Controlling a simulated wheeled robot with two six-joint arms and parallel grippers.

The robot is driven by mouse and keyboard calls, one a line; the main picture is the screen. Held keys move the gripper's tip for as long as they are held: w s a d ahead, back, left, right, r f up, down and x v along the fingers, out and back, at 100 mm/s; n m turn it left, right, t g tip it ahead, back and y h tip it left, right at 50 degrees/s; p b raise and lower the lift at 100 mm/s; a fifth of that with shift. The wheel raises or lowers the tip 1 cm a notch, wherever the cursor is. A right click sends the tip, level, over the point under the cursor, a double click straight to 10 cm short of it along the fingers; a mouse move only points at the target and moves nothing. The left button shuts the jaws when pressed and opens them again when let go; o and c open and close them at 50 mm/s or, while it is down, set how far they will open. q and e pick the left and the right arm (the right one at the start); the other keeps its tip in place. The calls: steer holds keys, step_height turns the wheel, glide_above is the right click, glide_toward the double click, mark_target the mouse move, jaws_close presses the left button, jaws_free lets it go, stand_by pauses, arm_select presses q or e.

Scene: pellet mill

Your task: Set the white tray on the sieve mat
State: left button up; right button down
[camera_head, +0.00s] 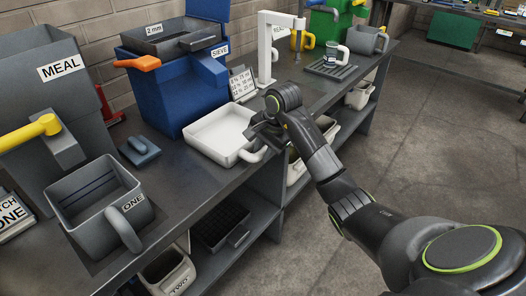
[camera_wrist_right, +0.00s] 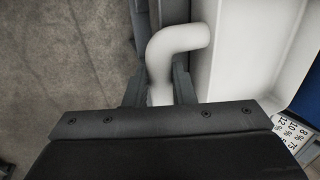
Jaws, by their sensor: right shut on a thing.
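The white tray (camera_head: 198,138) is a shallow, empty rectangular pan on the dark bench, in front of the blue sieve machine (camera_head: 172,95). Its near edge lies close to the bench's front edge. My right gripper (camera_head: 262,143) is at the tray's right side, shut on its white handle. In the right wrist view, the curved handle (camera_wrist_right: 178,40) runs down between my two fingers (camera_wrist_right: 160,92), with the tray's wall (camera_wrist_right: 215,70) to the right. I cannot make out a separate sieve mat under or around the tray. My left gripper is not in view.
A grey bin (camera_head: 80,190) marked ONE stands at the front left, with a blue scoop-like block (camera_head: 139,151) behind it. A white stand (camera_head: 265,50) and a small number card (camera_head: 242,84) are behind the tray. Bins sit on the lower shelf.

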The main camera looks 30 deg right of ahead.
jaws_free()
stand_by(0.8)
steer(key=shift+r, duration=0.15)
steer(key=p+v, duration=0.5)
steer(key=v, duration=0.3)
steer(key=shift+r, duration=0.35)
stand_by(0.8)
steer(key=shift+s, duration=0.15)
